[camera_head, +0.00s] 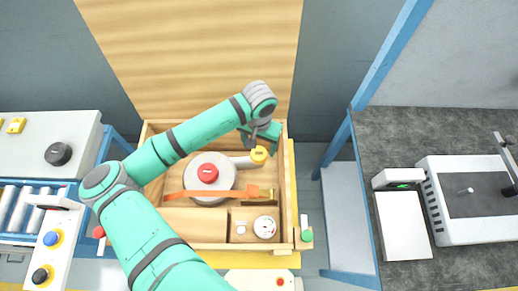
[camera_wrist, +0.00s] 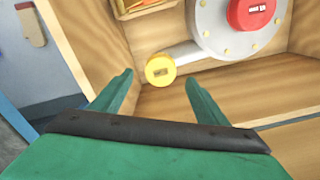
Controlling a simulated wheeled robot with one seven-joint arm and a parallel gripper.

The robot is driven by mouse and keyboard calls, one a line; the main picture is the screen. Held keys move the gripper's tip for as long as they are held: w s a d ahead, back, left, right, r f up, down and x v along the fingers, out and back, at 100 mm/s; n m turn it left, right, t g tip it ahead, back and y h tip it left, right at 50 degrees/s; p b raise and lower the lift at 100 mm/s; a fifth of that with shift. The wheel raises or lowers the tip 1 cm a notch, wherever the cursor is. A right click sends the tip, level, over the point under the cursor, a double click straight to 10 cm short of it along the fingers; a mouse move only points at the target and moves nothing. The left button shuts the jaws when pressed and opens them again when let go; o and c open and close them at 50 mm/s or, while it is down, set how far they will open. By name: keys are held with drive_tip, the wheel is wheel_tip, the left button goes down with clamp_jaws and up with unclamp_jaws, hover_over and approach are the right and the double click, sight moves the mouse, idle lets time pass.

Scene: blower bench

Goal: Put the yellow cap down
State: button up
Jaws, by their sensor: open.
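The yellow cap (camera_head: 259,155) sits at the end of the short pipe of a round grey blower housing (camera_head: 222,184), in the wooden box. In the wrist view the yellow cap (camera_wrist: 160,70) shows just beyond the fingertips, roughly centred between them. My gripper (camera_wrist: 156,84) is open, with nothing between its two green fingers. In the head view my gripper (camera_head: 263,136) is at the box's back right, right by the cap. Whether a finger touches the cap I cannot tell.
A red cap (camera_head: 207,173) sits on the housing, and an orange strip (camera_head: 190,194) lies across its front. The wooden box (camera_head: 291,190) walls stand close around. A gauge (camera_head: 264,227) is in a front compartment. A dark bench (camera_head: 385,140) stands at right.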

sight(259, 154)
wheel_tip(259, 154, up, 8)
drive_tip(key=shift+w+f, duration=0.1)
idle(0.7)
